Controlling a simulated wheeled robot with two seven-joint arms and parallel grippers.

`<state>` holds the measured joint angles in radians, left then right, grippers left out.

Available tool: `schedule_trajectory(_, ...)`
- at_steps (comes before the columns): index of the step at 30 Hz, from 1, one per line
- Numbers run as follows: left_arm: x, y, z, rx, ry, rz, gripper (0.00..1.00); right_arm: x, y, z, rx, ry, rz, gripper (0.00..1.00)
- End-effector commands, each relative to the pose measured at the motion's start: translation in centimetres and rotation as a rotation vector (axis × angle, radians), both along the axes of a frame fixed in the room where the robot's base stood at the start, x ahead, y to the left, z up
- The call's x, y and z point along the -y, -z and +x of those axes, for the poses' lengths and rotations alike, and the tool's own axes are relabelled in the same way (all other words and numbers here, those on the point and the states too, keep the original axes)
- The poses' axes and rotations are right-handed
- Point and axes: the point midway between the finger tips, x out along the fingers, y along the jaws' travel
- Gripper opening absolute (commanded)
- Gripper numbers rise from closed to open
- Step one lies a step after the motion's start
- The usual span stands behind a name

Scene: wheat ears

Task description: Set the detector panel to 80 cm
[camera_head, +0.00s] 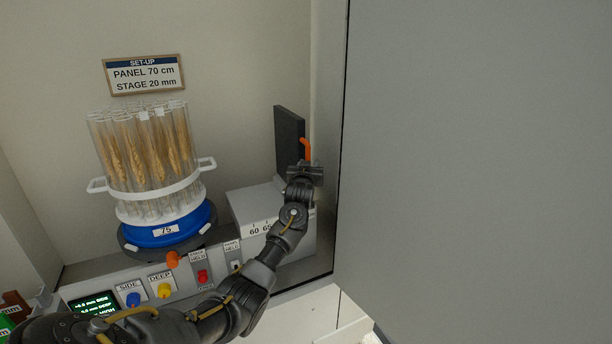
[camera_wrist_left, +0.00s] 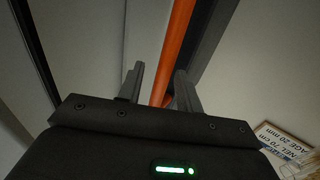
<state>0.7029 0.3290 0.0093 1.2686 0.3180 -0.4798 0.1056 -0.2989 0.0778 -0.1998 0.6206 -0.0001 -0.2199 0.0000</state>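The dark detector panel (camera_head: 290,140) stands upright on a pale block with a scale reading 60 and 65 (camera_head: 258,229), the rest hidden by my arm. An orange handle (camera_head: 306,149) is at the panel's right side. My left gripper (camera_head: 304,168) is at the handle's lower end. In the left wrist view the orange handle (camera_wrist_left: 177,45) runs between the fingers of my left gripper (camera_wrist_left: 160,88). A gap shows between the left finger and the handle; the right finger is close to it. My right gripper is in no view.
A framed sign (camera_head: 144,74) reads PANEL 70 cm, STAGE 20 mm. A rack of wheat-ear tubes (camera_head: 150,190) stands on a blue stage (camera_head: 165,232) marked 75. Knobs, a red button (camera_head: 202,276) and a display (camera_head: 93,304) line the front. A grey wall (camera_head: 470,170) closes the right.

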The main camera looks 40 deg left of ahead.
Motion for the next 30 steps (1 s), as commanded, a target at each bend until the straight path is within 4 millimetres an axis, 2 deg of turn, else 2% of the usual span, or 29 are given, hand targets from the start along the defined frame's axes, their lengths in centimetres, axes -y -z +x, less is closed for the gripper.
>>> schedule_trajectory(9,2.8,0.3,-4.8,0.001,0.001,0.000,0.35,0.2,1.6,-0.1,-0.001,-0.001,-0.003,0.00)
schedule_trajectory(15,3.9,0.1,-6.7,0.001,0.001,0.000,0.35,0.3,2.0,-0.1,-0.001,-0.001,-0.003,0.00)
schedule_trajectory(30,4.2,0.0,-7.3,-0.001,0.000,0.000,0.35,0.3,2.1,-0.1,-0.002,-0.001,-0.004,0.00)
